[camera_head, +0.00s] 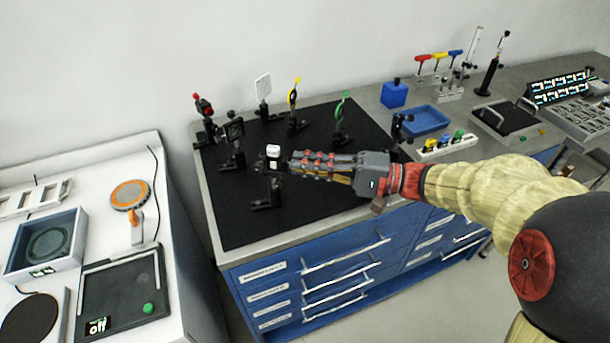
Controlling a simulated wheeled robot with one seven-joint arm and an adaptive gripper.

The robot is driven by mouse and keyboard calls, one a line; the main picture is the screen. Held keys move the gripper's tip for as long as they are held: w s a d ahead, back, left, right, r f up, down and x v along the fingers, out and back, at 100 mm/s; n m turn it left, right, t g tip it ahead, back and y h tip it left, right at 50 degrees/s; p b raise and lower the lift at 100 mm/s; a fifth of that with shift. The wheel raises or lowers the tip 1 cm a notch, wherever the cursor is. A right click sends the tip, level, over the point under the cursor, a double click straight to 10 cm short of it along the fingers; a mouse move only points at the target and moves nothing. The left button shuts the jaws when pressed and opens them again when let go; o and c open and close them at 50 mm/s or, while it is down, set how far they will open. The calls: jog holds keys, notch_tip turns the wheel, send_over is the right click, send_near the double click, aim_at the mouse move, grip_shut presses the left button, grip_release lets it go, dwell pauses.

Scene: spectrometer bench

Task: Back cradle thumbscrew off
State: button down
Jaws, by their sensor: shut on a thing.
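A small cradle (273,153) with a white block on a black holder stands above the black breadboard, on a post mount with a black foot (267,200). My gripper (291,161) reaches in from the right, nearly level, with its fingertips at the right side of this cradle. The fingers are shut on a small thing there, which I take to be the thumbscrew. The thumbscrew itself is hidden by the fingertips and too small to make out. I cannot tell whether it is still in the cradle's thread.
Mounted optics stand around the cradle: a red-topped one (204,112), a white plate (263,92), a yellow one (294,100) and a green one (341,112). A blue tray (427,122) lies behind my arm. The breadboard's front left (232,228) is clear.

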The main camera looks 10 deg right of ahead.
jog(key=n+b, duration=0.1)
jog(key=n, duration=1)
jog(key=shift+f, duration=0.15)
jog(key=shift+n, duration=0.5)
jog(key=c, duration=1.9)
grip_release()
jog(key=shift+o, duration=0.4)
jog(key=v, duration=1.2)
